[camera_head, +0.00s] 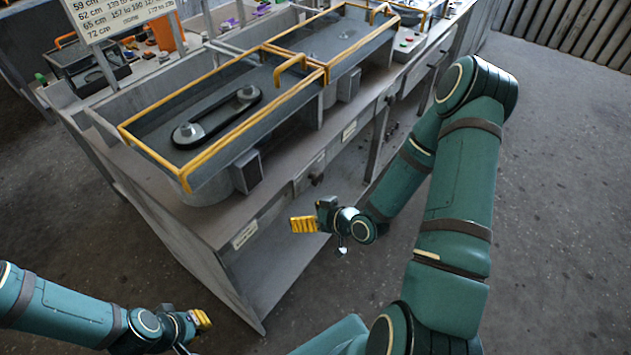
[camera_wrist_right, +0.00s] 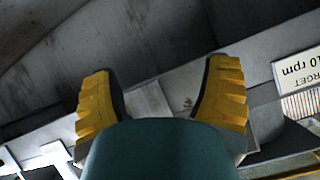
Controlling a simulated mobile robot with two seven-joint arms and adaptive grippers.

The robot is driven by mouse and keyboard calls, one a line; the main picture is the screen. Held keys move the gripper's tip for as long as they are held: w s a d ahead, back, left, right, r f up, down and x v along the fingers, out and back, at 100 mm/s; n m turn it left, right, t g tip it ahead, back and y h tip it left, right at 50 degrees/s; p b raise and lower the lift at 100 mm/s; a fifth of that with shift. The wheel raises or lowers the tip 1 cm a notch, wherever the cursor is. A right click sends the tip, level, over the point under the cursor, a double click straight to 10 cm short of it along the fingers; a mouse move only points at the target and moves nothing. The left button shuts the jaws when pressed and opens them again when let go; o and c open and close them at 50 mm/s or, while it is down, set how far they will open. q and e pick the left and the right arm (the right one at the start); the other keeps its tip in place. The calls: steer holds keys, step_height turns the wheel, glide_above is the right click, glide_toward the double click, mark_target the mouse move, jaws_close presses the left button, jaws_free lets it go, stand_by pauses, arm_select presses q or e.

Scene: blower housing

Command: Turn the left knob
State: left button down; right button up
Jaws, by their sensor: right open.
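The bench front (camera_head: 285,200) carries small dark knob-like parts: one (camera_head: 316,179) left of centre and one (camera_head: 390,98) further right. They are too small to tell for certain which is the left knob. My right gripper (camera_head: 303,224) is in front of the bench, below the left knob-like part and apart from it. In the right wrist view its yellow fingers (camera_wrist_right: 161,100) stand apart, with nothing between them; no knob can be made out there. My left gripper (camera_head: 203,319) is low at the bottom left, away from the bench; its opening is not clear.
On the bench are yellow-railed housings; the nearer (camera_head: 205,110) holds a belt on two pulleys (camera_head: 217,115). A grey box (camera_head: 247,171) juts out beneath it. A sign (camera_head: 118,15) stands at the back left. Floor (camera_head: 560,200) at right is clear.

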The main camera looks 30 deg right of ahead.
mark_target(320, 179)
steer(key=s+d+r+n+t+y+b, duration=0.1)
steer(key=s+d+r+n+t, duration=0.15)
steer(key=d, duration=0.35)
steer(key=s+d+r+n+t+y+b, duration=0.1)
steer(key=s+d+r+n+t+b, duration=0.1)
steer(key=s+d+t, duration=0.3)
steer(key=shift+g, duration=0.85)
steer(key=x, duration=0.5)
steer(key=d+b+x, duration=0.1)
steer(key=x, duration=0.8)
steer(key=shift+w, duration=0.6)
steer(key=c, duration=1.2)
